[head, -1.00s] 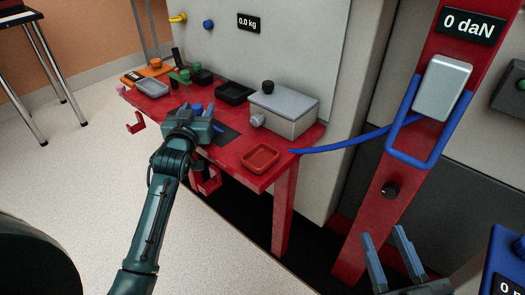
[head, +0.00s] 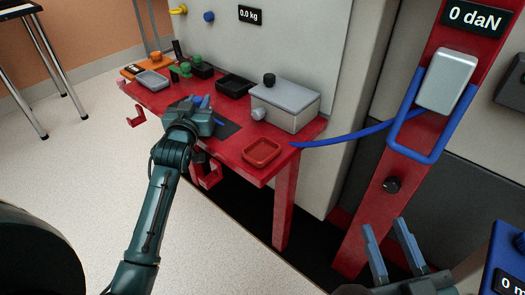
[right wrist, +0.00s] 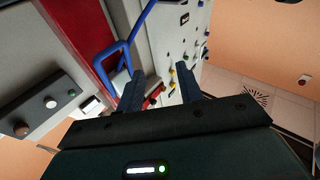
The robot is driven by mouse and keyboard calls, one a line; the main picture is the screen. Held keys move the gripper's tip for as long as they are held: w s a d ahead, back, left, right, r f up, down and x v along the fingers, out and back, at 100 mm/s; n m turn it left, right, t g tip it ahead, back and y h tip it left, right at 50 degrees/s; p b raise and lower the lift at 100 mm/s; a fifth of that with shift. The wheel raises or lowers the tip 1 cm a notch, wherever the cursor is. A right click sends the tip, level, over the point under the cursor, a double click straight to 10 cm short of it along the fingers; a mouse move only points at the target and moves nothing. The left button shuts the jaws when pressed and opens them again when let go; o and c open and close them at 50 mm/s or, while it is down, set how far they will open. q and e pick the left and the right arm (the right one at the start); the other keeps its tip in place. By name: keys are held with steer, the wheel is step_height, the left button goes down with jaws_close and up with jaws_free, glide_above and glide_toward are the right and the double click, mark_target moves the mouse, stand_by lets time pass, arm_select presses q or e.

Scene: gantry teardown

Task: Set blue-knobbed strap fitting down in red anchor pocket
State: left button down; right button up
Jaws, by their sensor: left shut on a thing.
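My left gripper (head: 201,103) is low over the red table, beside a dark mat, and is shut on the blue-knobbed strap fitting. The gripper hides most of the fitting; only bits of blue show around the fingers, and I cannot tell them apart from the fingertips. The red anchor pocket (head: 262,153), a shallow red tray with a raised rim, sits at the table's near right corner and looks empty. It is to the right of and nearer than my left gripper. My right gripper (head: 388,240) is open and empty, away from the table; its parted fingers show in the right wrist view (right wrist: 160,90).
A grey box with a black knob (head: 285,105) stands behind the pocket. A black tray (head: 234,84), a grey tray (head: 152,80) and green-knobbed parts (head: 183,70) lie further back. A blue strap (head: 345,139) runs from the table's right end to the red post (head: 420,130).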

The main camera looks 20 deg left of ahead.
arm_select(q)
steer(key=shift+r, duration=0.1)
